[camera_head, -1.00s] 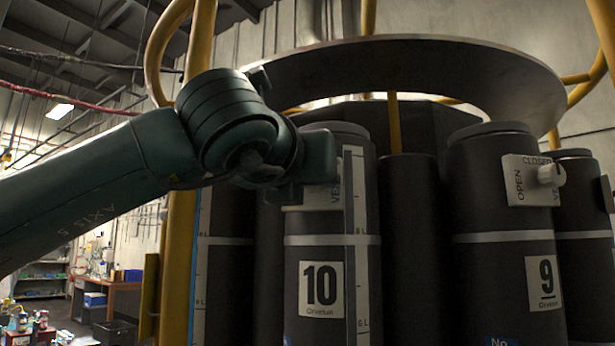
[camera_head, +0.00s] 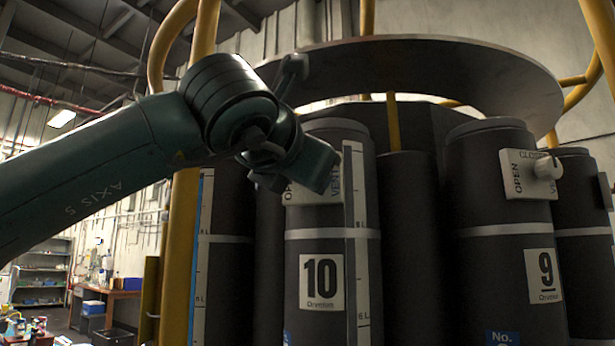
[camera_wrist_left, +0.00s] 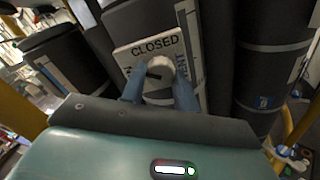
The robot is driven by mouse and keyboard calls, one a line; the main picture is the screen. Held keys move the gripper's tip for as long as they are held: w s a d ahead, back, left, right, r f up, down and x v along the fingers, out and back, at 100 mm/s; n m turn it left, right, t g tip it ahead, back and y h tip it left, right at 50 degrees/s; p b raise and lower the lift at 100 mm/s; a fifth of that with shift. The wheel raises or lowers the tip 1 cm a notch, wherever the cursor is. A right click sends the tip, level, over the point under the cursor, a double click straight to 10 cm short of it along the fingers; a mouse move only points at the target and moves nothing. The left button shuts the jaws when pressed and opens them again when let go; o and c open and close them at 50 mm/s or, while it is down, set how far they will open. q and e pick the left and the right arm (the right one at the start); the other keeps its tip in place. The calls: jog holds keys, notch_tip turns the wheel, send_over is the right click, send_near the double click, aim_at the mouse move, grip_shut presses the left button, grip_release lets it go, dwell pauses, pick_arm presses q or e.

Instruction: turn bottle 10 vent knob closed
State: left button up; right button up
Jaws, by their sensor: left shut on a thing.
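Bottle 10 (camera_head: 318,262) is a dark upright cylinder with a white "10" label. Its white vent plate (camera_head: 300,196) is mostly hidden behind my left gripper (camera_head: 325,178) in the head view. In the left wrist view the plate (camera_wrist_left: 147,49) shows "CLOSED" along its top edge and part of "VENT" at its right. The pale round vent knob (camera_wrist_left: 161,70) sits between the two blue fingers of my left gripper (camera_wrist_left: 159,92), which is shut on it. A dark mark shows on the knob's left side; its exact direction is hard to tell. My right gripper is not in view.
Bottle 9 (camera_head: 500,260) stands to the right, its vent knob (camera_head: 547,168) sticking out. A wide dark ring (camera_head: 430,75) hangs over the bottles. Yellow posts (camera_head: 180,250) and a pale graduated strip (camera_head: 355,230) stand close by.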

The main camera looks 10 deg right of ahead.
pick_arm(q)
jog(key=m, duration=1.1)
jog(key=shift+r+m+p, duration=0.1)
jog(key=shift+m+p, duration=0.2)
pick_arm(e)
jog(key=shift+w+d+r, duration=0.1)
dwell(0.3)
pick_arm(q)
jog(key=o, duration=1)
jog(key=b+v, duration=0.4)
jog(key=v, duration=0.9)
jog(key=shift+a, duration=0.1)
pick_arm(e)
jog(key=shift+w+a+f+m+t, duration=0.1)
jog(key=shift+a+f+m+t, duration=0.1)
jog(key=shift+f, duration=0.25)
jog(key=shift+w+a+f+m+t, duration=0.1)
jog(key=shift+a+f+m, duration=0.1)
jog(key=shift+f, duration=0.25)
